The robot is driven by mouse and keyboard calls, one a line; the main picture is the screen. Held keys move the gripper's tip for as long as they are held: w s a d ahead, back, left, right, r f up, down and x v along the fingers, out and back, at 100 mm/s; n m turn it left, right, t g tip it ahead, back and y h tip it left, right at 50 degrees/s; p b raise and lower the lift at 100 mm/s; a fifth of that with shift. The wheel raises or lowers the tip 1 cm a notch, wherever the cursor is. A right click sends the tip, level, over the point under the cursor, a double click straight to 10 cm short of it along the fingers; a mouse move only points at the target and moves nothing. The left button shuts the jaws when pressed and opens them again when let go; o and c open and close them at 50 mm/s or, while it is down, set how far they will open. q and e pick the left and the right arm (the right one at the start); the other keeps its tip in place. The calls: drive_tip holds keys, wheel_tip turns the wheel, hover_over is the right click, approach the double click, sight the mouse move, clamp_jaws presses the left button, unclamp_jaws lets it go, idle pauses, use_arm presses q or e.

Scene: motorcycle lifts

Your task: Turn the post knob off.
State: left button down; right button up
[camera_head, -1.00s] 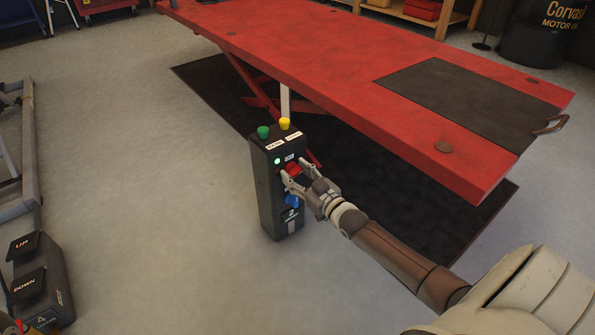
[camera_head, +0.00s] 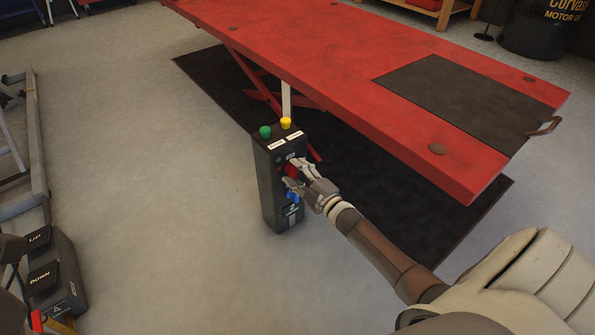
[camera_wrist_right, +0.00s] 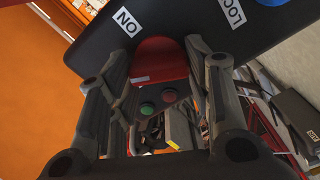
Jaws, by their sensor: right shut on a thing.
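The black post (camera_head: 268,195) stands upright on the floor beside the red lift table. Its red knob (camera_head: 291,171) is on the front face, above a blue knob (camera_head: 292,195). My right gripper (camera_head: 289,175) is shut on the red knob, with a finger on either side. The fingers partly hide the knob in the head view. The small indicator light (camera_head: 279,160) on the post looks dark. My left gripper is not in view.
The red lift table (camera_head: 350,65) spans the back above a black mat (camera_head: 375,180). Green (camera_head: 265,132) and yellow (camera_head: 286,123) buttons top the post. An UP/DOWN pedal box (camera_head: 62,285) stands at lower left. The floor left of the post is clear.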

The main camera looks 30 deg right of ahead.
drive_tip(key=n, duration=0.5)
drive_tip(key=shift+a+f, duration=0.1)
drive_tip(key=shift+f, duration=0.05)
drive_tip(key=shift+n, duration=0.4)
drive_tip(key=o, duration=1)
drive_tip(key=shift+s, duration=0.1)
drive_tip(key=s, duration=0.8)
drive_tip(key=s+d, duration=0.1)
drive_tip(key=s, duration=0.2)
drive_tip(key=shift+s, duration=0.4)
